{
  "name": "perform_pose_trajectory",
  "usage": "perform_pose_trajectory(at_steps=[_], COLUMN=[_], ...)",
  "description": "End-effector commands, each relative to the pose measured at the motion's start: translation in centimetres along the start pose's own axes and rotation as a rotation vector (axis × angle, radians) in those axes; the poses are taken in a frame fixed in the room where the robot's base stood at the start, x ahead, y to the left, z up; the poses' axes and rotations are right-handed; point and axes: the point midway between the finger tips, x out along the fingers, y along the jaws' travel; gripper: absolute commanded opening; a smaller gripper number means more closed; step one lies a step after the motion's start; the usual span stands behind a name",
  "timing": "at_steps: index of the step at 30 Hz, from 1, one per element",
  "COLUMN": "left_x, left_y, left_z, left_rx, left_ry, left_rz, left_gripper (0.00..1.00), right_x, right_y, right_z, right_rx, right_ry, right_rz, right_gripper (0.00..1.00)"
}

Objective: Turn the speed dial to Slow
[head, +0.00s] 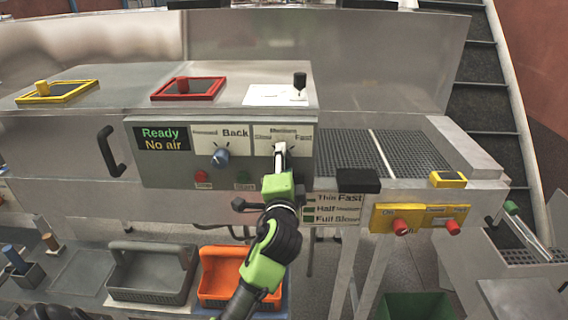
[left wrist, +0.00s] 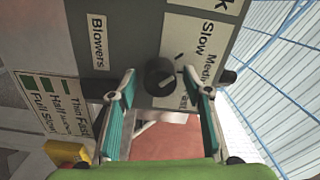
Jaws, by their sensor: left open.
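The speed dial is a round black knob (left wrist: 160,77) on the grey control panel, beside a white label (left wrist: 196,48) reading Slow, Medium and a partly hidden Fast. In the left wrist view the knob lies between the fingers of my left gripper (left wrist: 159,88), which is open, with a gap on both sides. I cannot clearly tell which word the knob's mark points to. In the head view my left gripper (head: 280,152) is in front of the panel (head: 160,178) below the Slow, Medium, Fast label (head: 282,134) and hides the dial.
A second dial (head: 220,157) with a Back label sits left of the gripper, above a red button (head: 201,176). A display (head: 162,139) reads Ready, No air. A black block (head: 358,180) stands right of the gripper. Grey (head: 150,290) and orange (head: 222,304) crates sit below.

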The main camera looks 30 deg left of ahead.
Motion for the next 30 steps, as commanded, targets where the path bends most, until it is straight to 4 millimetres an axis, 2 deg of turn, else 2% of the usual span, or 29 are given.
perform_pose_trajectory(at_steps=[5, 12, 18, 23, 30], left_x=[-2.2, -7.4, -10.6, -11.7, -11.9], left_y=[0.2, 0.2, 0.2, 0.1, 0.1], left_z=[0.0, 0.0, 0.0, 0.0, 0.0], left_rx=[-0.001, -0.003, -0.001, -0.001, -0.001], left_ry=[0.000, 0.001, 0.000, -0.001, 0.000], left_rz=[0.004, 0.006, 0.005, 0.003, 0.002], left_gripper=[0.45, 0.45, 0.45, 0.45, 0.45], right_x=[0.0, 0.0, 0.0, 0.0, 0.0], right_y=[-0.1, -0.2, -0.2, -0.2, -0.2], right_z=[0.0, 0.0, 0.0, 0.0, 0.0], right_rx=[0.000, 0.001, 0.001, 0.001, 0.001], right_ry=[0.000, 0.000, 0.000, 0.000, 0.000], right_rz=[-0.001, -0.002, -0.002, -0.003, -0.003], right_gripper=[0.40, 0.40, 0.40, 0.40, 0.40])
